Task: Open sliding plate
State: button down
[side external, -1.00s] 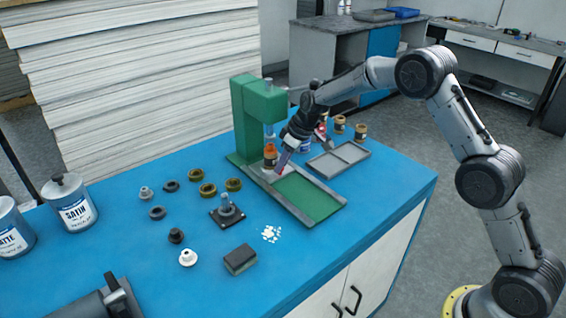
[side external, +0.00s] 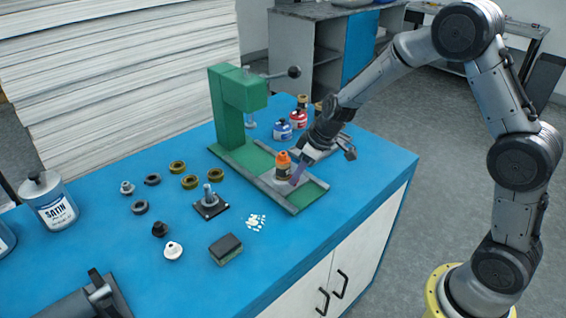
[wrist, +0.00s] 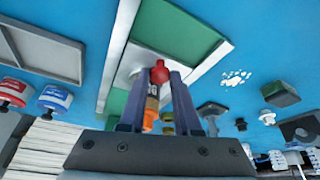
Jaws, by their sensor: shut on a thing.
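The sliding plate (side external: 268,180) is a pale grey slab in the green channel of the base (side external: 312,194), clear of the press head. It also shows in the wrist view (wrist: 127,70). A bottle with an orange cap (side external: 283,158) stands on the plate. My gripper (side external: 295,181) is low beside the bottle, on its right. In the wrist view, my gripper's fingers (wrist: 159,82) are shut around a red knob (wrist: 160,71) at the plate. The fingers partly hide the knob and bottle.
The green press (side external: 228,100) stands behind the plate, with its lever knob (side external: 294,72) sticking out right. Red (side external: 299,119) and blue (side external: 282,130) bottles stand beyond the channel. A grey tray (wrist: 40,48) lies alongside. Several rings, knobs and a sponge (side external: 226,248) lie on the left.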

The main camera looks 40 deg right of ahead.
jog(key=shift+s, duration=1.85)
jog(key=c, duration=0.6)
grip_release()
jog(key=shift+s+r, duration=0.1)
jog(key=shift+r, duration=0.35)
jog(key=v, duration=1.3)
jog(key=shift+s+f, duration=0.1)
jog(key=shift+s, duration=0.05)
